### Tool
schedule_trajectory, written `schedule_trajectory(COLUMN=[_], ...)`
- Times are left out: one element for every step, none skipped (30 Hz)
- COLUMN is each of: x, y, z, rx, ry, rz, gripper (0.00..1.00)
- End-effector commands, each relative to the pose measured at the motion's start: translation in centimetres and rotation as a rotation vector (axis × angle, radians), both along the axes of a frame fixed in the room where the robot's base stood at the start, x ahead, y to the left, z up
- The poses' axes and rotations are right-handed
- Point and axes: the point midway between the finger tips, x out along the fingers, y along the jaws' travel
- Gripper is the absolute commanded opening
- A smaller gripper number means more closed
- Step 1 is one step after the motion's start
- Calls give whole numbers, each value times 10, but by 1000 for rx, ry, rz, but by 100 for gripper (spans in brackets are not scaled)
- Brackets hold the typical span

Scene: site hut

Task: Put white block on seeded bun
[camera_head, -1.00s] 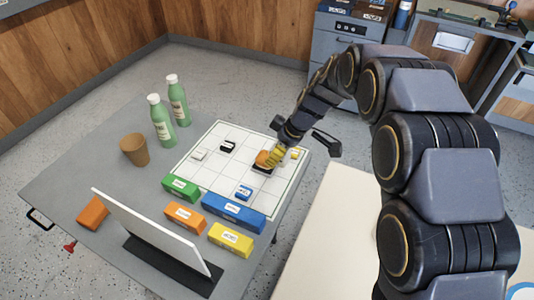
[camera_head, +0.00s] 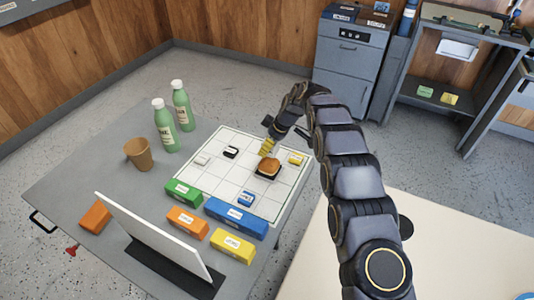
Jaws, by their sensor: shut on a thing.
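The seeded bun (camera_head: 269,166) is a brown-orange round thing on a dark base on the white gridded board (camera_head: 212,192). A small white block (camera_head: 202,160) lies on the board's left part, apart from the bun. I cannot tell whether the fingertips touch the bun.
A black-and-white block (camera_head: 231,152), a yellow block (camera_head: 296,160) and a blue block (camera_head: 246,199) share the board. Larger coloured blocks line its front. Two green bottles (camera_head: 164,126), a brown cup (camera_head: 138,154) and an upright white panel (camera_head: 150,236) stand to the left.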

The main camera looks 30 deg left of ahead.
Motion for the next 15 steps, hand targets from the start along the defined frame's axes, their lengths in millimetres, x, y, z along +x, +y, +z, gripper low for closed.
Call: schedule_trajectory(x=[2,4,6,7,8,8,9,9,10,10,11,11,12,13,14], y=[3,4,5,6,6,7,7,8,8,8,9,9,10,10,10], z=[-5,-6,-8,-10,-12,-13,-13,-14,-14,-14,-14,-15,-16,-18,-21], rx=[0,1,2,2,1,1,1,1,1,1,2,2,2,1,-1], ry=[1,0,-2,-1,1,1,0,0,0,-1,-2,-3,-3,-3,0], rz=[2,2,2,2,1,1,1,1,1,1,1,1,1,1,1], gripper=[10,10,10,10,10,10,10,10,10,10,10,10,10,10,10])
